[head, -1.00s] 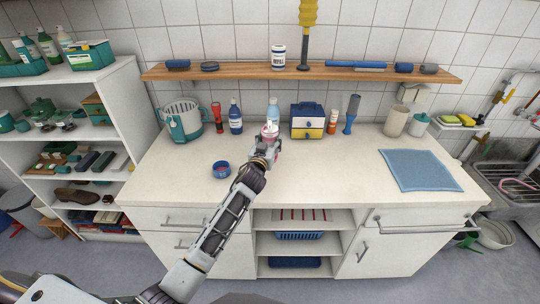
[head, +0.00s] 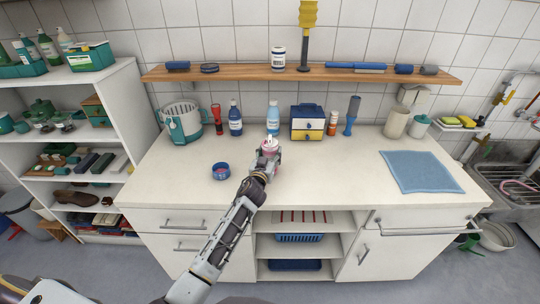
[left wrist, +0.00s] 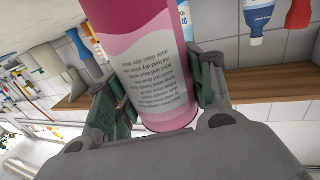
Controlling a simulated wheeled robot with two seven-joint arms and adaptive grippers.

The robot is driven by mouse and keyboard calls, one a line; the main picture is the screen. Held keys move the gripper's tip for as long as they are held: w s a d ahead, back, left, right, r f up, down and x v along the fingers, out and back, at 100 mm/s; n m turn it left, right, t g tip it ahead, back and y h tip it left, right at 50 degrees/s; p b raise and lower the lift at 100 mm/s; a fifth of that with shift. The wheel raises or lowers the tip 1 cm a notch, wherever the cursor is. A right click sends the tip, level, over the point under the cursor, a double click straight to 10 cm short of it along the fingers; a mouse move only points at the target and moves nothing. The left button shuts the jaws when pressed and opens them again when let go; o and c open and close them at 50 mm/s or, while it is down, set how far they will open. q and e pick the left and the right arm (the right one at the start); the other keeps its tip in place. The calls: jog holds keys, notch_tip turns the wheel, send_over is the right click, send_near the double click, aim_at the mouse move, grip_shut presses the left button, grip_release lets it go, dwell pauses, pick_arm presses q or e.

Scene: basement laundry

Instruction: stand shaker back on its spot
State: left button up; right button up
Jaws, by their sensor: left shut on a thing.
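The shaker (left wrist: 155,70) is a pink cylinder with a grey printed label. It fills the middle of the left wrist view, between green finger pads. In the head view its pink-and-white top (head: 269,144) shows above my left gripper (head: 266,156), over the white counter. My left gripper is shut on the shaker, and in the left wrist view its fingers (left wrist: 160,100) sit on both sides of it. The gripper hides the shaker's lower part in the head view, so I cannot tell whether it touches the counter. No marked spot for it is clear. My right gripper is not in view.
A light-blue bottle (head: 273,118) stands behind the shaker. A dark-blue bottle (head: 235,118) and a yellow-and-blue drawer box (head: 307,122) flank it. A small blue round container (head: 221,171) is left of my gripper. A blue cloth (head: 420,171) lies right; counter (head: 340,175) between is clear.

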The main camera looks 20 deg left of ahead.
pick_arm(q)
jog(key=shift+f, duration=0.2)
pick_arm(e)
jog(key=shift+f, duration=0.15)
pick_arm(q)
jog(key=o, duration=1.1)
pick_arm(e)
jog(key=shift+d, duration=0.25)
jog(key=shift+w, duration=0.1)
pick_arm(q)
jog(key=shift+s+r, duration=0.1)
jog(key=s, duration=1.1)
jog(key=shift+s+d+b, duration=0.15)
jog(key=shift+s+b, duration=0.25)
jog(key=shift+b, duration=0.05)
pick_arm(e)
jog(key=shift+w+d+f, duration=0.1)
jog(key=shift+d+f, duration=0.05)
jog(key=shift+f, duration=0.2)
